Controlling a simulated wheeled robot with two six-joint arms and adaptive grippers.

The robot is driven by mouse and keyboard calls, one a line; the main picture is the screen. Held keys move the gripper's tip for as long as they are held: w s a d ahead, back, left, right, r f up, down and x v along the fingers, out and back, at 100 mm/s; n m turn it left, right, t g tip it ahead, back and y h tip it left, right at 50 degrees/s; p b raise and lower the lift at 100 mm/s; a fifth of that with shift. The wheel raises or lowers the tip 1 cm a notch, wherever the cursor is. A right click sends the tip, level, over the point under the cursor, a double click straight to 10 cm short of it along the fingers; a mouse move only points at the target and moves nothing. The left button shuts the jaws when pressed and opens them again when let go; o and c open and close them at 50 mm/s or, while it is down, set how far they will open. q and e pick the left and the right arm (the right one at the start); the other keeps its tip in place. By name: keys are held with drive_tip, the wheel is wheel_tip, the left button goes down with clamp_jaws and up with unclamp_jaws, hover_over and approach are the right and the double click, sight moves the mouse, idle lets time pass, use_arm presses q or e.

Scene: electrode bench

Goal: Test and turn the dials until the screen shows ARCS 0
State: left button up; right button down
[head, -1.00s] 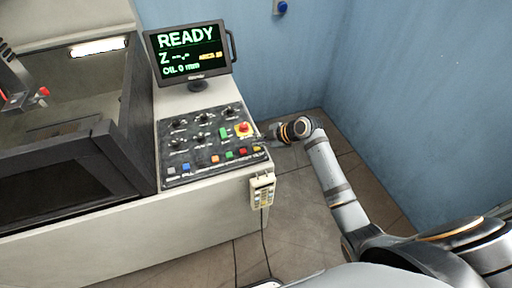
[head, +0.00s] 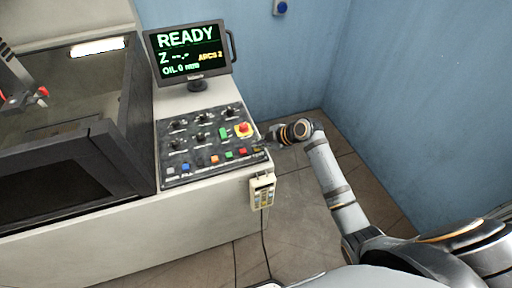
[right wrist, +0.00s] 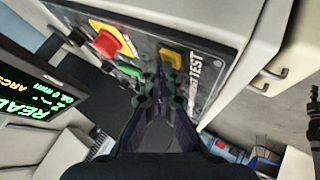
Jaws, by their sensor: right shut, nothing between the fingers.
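The screen (head: 188,50) reads READY, a Z line with dashes, ARCS 2 and OIL 0 mm. The panel (head: 166,181) in front of it carries several black dials, among them one at the back left (head: 179,125), one at the back right (head: 231,112) and one at the front left (head: 176,145). The yellow button beside the word TEST (right wrist: 171,58) is at the panel's right edge. My right gripper (right wrist: 160,78) is shut and empty, its tips close to that button; I cannot tell whether they touch. My left gripper is out of view.
A red stop knob (head: 243,129) on a yellow base and a green button (head: 223,132) are near my right gripper. A dark-framed tank stands at left; blue walls close the back and right.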

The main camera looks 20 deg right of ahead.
drive_tip(key=shift+r, duration=0.1)
drive_tip(key=shift+r+p, duration=0.75)
drive_tip(key=shift+r, duration=0.1)
wheel_tip(320, 180, up, 6)
drive_tip(key=p, duration=0.4)
drive_tip(key=shift+p, duration=0.3)
drive_tip(key=shift+f, duration=0.1)
